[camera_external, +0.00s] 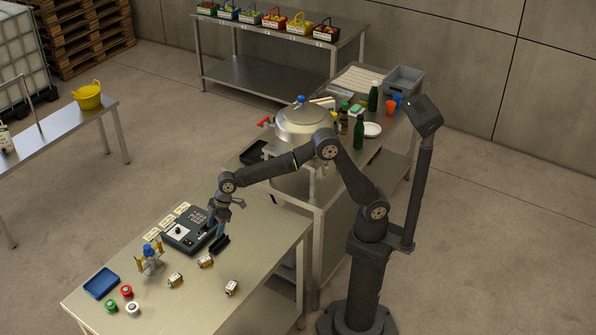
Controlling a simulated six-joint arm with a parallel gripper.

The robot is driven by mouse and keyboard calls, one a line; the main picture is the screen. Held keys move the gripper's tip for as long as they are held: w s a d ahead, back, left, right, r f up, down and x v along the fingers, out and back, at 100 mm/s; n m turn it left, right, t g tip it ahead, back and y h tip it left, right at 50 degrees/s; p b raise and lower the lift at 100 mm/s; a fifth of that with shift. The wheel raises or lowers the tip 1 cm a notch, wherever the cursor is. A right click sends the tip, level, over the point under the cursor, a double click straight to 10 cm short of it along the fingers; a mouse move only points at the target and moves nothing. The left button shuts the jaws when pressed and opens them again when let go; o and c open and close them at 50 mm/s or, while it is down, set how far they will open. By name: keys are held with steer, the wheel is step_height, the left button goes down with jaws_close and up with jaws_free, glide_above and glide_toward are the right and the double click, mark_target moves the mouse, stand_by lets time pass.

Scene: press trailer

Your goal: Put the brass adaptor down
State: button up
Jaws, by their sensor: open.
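My gripper (218,236) is open, pointing down over the steel bench, just right of a dark control box (188,230). A small black piece (221,246) is right at or under its fingertips; I cannot tell whether they touch. No brass adaptor is clearly seen between the fingers. Three small brass-and-white pieces lie apart on the bench: one (206,262) just below the gripper, one (175,280) further left and one (231,288) to the right. They are too small to tell which is the adaptor. A blue-topped fixture with brass-coloured parts (151,259) stands left of them.
A blue tray (102,283) and red (127,291), green (111,306) and white (133,309) round pieces are at the bench's left end. Pale cards (166,221) lie behind the control box. The bench's front right is clear. A second bench (316,196) with a large metal vessel (304,124) stands behind.

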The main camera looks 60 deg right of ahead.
mark_target(206, 259)
steer(key=x, duration=1.6)
steer(key=shift+w+f, duration=0.15)
steer(key=c, duration=1.2)
jaws_close()
steer(key=shift+r, duration=0.2)
steer(key=shift+r, duration=0.25)
steer(key=r, duration=0.3)
steer(key=shift+w+d+r, duration=0.15)
steer(key=shift+d+r, duration=0.1)
steer(key=shift+r, duration=0.15)
steer(key=w+d+r, duration=0.3)
steer(key=d+r, duration=0.3)
steer(key=d, duration=0.5)
steer(key=shift+r, duration=0.25)
